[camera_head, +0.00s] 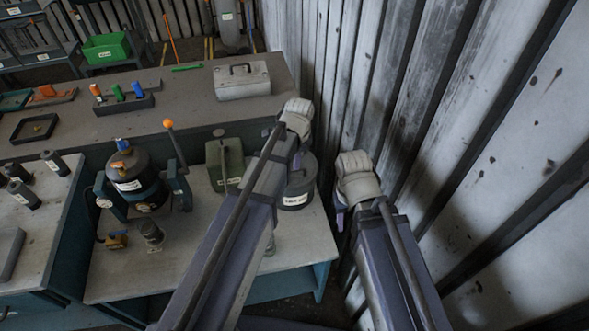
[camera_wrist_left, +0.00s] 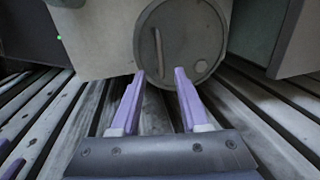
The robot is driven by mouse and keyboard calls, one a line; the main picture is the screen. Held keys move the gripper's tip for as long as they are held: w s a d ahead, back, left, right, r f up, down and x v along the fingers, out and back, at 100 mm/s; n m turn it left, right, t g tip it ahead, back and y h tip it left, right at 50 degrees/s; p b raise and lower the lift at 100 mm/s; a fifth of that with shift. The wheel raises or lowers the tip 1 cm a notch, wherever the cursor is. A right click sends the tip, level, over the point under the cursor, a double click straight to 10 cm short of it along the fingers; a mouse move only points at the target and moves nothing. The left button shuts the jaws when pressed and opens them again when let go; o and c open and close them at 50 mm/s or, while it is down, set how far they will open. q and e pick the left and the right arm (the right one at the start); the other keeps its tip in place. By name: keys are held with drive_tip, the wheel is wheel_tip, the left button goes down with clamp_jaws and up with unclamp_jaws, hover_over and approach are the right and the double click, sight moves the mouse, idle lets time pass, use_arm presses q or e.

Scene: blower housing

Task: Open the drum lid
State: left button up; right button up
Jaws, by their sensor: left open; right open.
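The dark grey drum (camera_head: 306,187) with a white label stands at the right end of the front bench, partly hidden by my left arm. In the left wrist view its round lid (camera_wrist_left: 186,38) faces the camera, with a raised bar and a small round cap. The lid looks closed. My left gripper (camera_wrist_left: 160,75) is open and empty, its purple fingertips overlapping the lid's near edge in the picture; contact cannot be told. My right gripper (camera_head: 340,218) is right of the drum near the wall; only part of a purple finger shows.
A corrugated metal wall (camera_head: 480,140) closes off the right side. On the front bench stand a black canister (camera_head: 135,170) in a bracket with an orange-knobbed lever, and a green can (camera_head: 222,165). A grey toolbox (camera_head: 242,82) sits on the back bench.

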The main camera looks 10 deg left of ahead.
sight(294, 171)
use_arm(q)
drive_tip(key=f+b, duration=0.1)
drive_tip(key=f, duration=0.1)
drive_tip(key=f+b, duration=0.2)
drive_tip(key=w+f+b, duration=0.1)
drive_tip(key=f+b, duration=0.1)
drive_tip(key=shift+a, duration=0.25)
drive_tip(key=shift+c, duration=0.2)
clamp_jaws()
idle(1.0)
